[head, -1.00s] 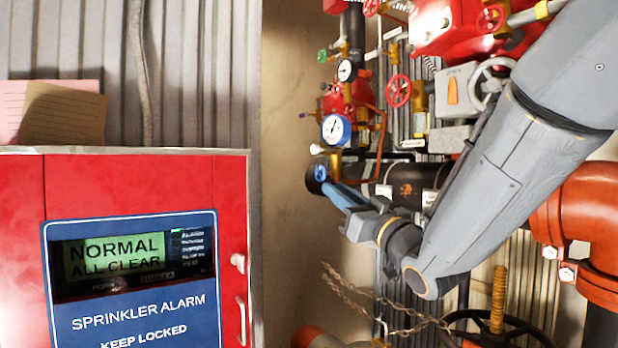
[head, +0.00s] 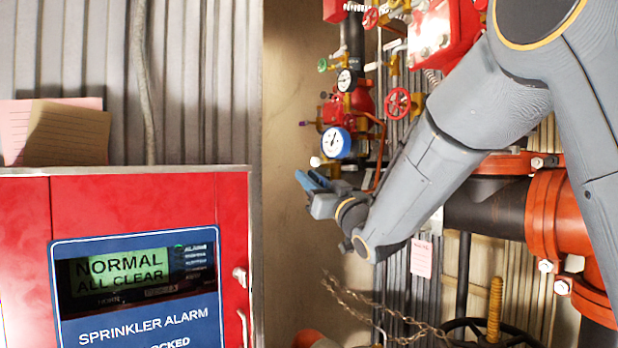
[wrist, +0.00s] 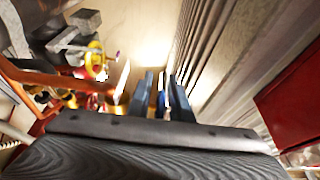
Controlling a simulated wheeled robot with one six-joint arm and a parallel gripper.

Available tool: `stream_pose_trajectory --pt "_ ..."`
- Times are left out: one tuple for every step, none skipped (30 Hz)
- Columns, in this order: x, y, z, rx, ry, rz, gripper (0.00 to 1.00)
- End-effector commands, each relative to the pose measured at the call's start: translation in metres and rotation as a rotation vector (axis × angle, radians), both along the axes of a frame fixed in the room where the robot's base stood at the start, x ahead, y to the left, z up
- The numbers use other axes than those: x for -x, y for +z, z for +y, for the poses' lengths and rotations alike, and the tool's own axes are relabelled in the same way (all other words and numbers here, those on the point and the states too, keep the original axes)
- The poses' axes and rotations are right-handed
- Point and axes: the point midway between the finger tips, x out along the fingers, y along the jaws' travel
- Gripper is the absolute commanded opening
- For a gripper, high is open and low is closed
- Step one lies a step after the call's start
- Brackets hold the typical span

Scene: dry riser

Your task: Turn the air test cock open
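My gripper (head: 312,180) has blue fingers and is in front of the lower left of the valve cluster, below the blue-rimmed gauge. In the wrist view its fingers (wrist: 164,85) stand apart with a bright gap between them; a small pale thing shows low in the gap, and I cannot tell what it is. Small cocks sit close by: one with a white knob (head: 316,161) just above the fingers, one with a purple tip (head: 306,123) higher up. The purple tip also shows left of the fingers in the wrist view (wrist: 117,56). I cannot tell which is the air test cock.
The blue-rimmed gauge (head: 336,142) and an orange tube (head: 381,150) are close above my gripper. A red handwheel (head: 397,103) is to the right. The red alarm cabinet (head: 130,200) stands at left, reading normal. A chain (head: 380,312) hangs below. Bare wall (head: 285,230) lies left of the gripper.

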Motion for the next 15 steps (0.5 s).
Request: stream_pose_trajectory --pt "-0.0005 0.0 0.0004 0.0 0.0 0.0 0.19" --pt "-0.0006 0.0 0.0004 0.0 0.0 0.0 0.19" --pt "-0.0006 -0.0001 0.0003 0.0 0.0 0.0 0.19" --pt "-0.0006 -0.0003 0.0003 0.001 0.0 0.001 0.19" --pt "-0.0005 -0.0003 0.0002 0.001 0.0 0.001 0.19" --pt "-0.0005 -0.0003 0.0002 0.001 0.0 0.001 0.19" --pt "-0.0004 -0.0003 0.0002 0.001 0.0 0.001 0.19" --pt "-0.0005 -0.0003 0.0001 0.001 0.0 0.001 0.14" --pt "-0.0005 -0.0003 0.0001 0.001 0.0 0.001 0.07" --pt "-0.0004 -0.0003 0.0002 0.001 0.0 0.001 0.02" --pt "-0.0004 -0.0004 0.0001 0.001 0.0 0.001 0.0" --pt "-0.0004 -0.0004 0.0001 0.001 0.0 0.001 0.0" --pt "-0.0004 -0.0005 0.0001 0.001 0.0 0.001 0.0" --pt "-0.0003 -0.0005 0.0002 0.001 0.0 0.001 0.0" --pt "-0.0003 -0.0004 0.0002 0.001 0.0 0.002 0.0"
